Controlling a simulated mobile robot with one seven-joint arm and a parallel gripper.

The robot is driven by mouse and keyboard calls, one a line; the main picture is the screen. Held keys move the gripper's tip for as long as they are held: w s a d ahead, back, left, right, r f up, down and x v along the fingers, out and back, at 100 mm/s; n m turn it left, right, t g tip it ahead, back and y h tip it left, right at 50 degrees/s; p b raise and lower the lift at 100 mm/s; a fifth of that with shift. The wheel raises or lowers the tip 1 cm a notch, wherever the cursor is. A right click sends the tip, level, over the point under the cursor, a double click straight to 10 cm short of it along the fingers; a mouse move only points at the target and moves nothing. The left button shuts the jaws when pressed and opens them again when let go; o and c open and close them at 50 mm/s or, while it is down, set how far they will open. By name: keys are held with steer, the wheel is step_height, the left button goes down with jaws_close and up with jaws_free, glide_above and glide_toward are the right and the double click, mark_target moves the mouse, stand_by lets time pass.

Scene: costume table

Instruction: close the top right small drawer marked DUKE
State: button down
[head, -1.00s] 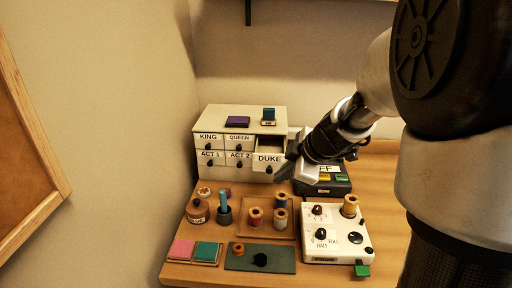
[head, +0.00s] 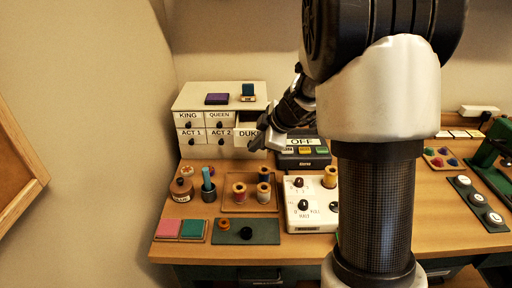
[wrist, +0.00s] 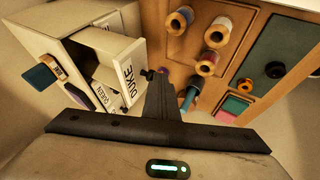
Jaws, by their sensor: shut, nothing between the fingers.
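The drawer marked DUKE (head: 246,132) is the top right small drawer of the white cabinet (head: 190,97). It stands pulled out, its front ahead of the other drawers. In the wrist view the DUKE drawer (wrist: 127,76) shows its open inside and a dark knob on its front. My gripper (head: 261,138) is shut and empty, just in front of the right part of the drawer front, covering part of the label. In the wrist view my gripper's fingers (wrist: 159,84) are beside the knob; I cannot tell whether they touch it.
A purple block (head: 217,99) and a blue-topped stamp (head: 248,92) sit on the cabinet. A black box marked OFF (head: 303,158) stands right of it. Thread spools on a wooden tray (head: 236,203) and a white control box (head: 311,218) stand in front.

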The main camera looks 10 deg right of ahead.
steer(key=b, duration=0.6)
glide_toward(251, 124)
steer(key=a+f, duration=0.1)
steer(key=s+f, duration=0.1)
steer(key=a+f, duration=0.1)
steer(key=f, duration=0.1)
steer(key=shift+s+a, duration=0.25)
steer(key=shift+a, duration=0.1)
steer(key=shift+w+r, duration=0.1)
steer(key=shift+r, duration=0.1)
